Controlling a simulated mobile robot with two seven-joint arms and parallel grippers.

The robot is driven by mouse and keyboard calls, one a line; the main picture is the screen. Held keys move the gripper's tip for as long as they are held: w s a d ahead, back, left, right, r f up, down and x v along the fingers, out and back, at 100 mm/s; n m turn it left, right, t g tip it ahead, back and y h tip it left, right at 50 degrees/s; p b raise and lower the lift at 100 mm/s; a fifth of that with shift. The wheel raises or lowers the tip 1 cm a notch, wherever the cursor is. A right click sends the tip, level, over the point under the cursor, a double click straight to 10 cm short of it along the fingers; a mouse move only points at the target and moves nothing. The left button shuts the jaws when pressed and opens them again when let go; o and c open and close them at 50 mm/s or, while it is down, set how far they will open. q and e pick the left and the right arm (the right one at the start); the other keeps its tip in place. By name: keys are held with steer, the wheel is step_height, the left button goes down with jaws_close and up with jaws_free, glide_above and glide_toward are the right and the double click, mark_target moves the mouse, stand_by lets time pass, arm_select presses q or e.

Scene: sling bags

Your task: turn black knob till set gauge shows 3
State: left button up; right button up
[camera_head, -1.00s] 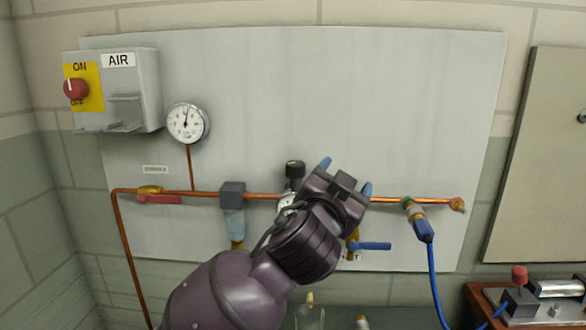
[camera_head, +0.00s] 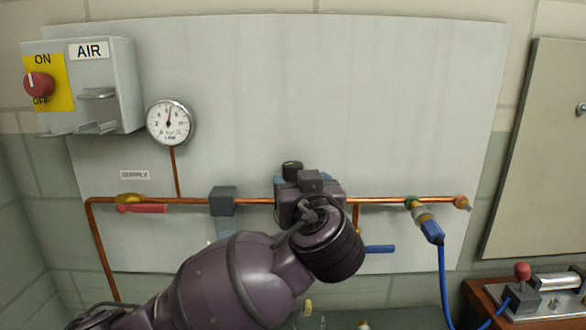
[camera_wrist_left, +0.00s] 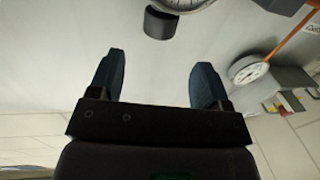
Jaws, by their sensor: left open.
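The black knob (camera_head: 291,168) sits on top of the regulator on the copper pipe. Only its upper part shows behind my left gripper (camera_head: 305,182) in the head view. In the left wrist view, the black knob (camera_wrist_left: 160,22) is beyond the fingertips, roughly in line with the gap between them. My left gripper (camera_wrist_left: 158,72) is open and empty, with both blue fingers apart from the knob. The set gauge (camera_wrist_left: 183,3) shows only as a cut-off rim beside the knob; its reading is out of sight. In the head view my gripper hides it. My right gripper is not in view.
The copper pipe (camera_head: 385,200) runs across, with a red-handled valve (camera_head: 142,208), a blue handle (camera_head: 380,249) and a blue hose (camera_head: 441,285).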

mark_target(295, 171)
arm_select(q)
steer(key=w, duration=0.2)
steer(key=w+a, duration=0.1)
steer(key=w, duration=0.5)
steer(key=shift+w+a, duration=0.15)
steer(key=shift+w, duration=0.05)
steer(key=c, duration=0.9)
